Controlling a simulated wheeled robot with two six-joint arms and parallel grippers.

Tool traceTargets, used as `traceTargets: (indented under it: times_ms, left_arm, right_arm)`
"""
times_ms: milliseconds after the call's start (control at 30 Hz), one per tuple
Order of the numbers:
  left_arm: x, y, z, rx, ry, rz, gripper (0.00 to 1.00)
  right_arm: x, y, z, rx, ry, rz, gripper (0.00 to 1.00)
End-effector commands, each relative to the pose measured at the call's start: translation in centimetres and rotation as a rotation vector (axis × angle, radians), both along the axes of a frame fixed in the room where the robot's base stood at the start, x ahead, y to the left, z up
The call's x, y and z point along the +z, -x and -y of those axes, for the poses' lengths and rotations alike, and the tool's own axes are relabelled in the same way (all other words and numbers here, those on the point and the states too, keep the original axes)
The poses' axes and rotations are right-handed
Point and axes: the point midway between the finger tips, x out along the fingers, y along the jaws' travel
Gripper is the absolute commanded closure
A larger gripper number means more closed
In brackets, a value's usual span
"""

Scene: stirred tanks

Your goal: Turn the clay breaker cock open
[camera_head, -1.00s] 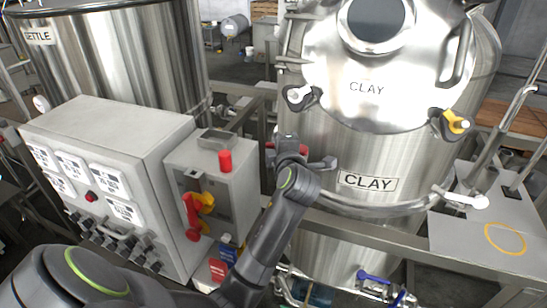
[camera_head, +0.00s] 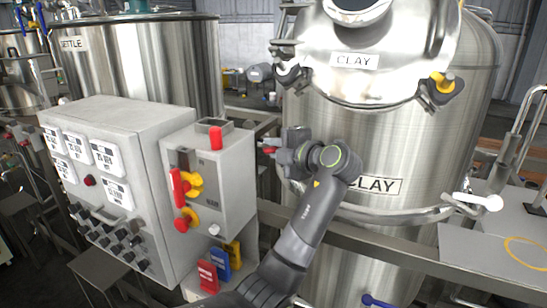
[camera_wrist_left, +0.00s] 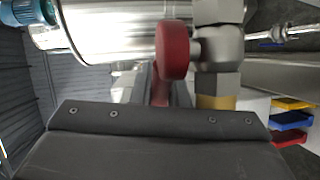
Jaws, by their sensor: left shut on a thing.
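The clay breaker cock has a red handle, which shows in the left wrist view (camera_wrist_left: 172,50) beside a grey metal valve body (camera_wrist_left: 218,52) with a brass-coloured ring. My left gripper (camera_wrist_left: 160,84) is shut on the red handle. In the head view, my left gripper (camera_head: 284,149) is in front of the clay tank (camera_head: 330,125), left of its lower CLAY label. Only a small red piece of the handle (camera_head: 268,150) shows at its left there; the rest of the cock is hidden by my gripper. My right gripper is not in view.
A grey control box (camera_head: 215,160) with a red and yellow switch stands close left of my arm, beside a larger panel (camera_head: 120,140). A metal rail (camera_head: 385,245) runs in front of the tank. A yellow clamp (camera_head: 443,82) is on the tank's lid.

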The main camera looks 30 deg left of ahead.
Motion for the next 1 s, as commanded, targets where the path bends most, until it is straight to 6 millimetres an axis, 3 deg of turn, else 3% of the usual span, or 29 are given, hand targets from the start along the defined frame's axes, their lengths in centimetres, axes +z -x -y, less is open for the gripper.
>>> traceTargets:
  times_ms: [133, 567, 600, 733, 1000]
  left_arm:
    - [-0.1, 0.1, 0.1, 0.026, 0.000, 0.000, 1.00]
    - [0.0, 0.2, 0.1, 0.034, 0.000, -0.001, 1.00]
    - [0.0, 0.2, 0.0, 0.034, 0.000, -0.001, 0.83]
    - [0.0, 0.2, 0.1, 0.033, 0.000, -0.001, 0.66]
    - [0.0, 0.2, 0.1, 0.034, 0.000, 0.000, 0.64]
  right_arm:
    - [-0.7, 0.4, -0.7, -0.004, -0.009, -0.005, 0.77]
    - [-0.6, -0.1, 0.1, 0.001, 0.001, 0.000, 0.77]
    - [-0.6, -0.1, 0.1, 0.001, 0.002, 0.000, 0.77]
    - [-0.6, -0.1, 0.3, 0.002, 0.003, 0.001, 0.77]
    - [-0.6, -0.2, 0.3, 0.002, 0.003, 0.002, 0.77]
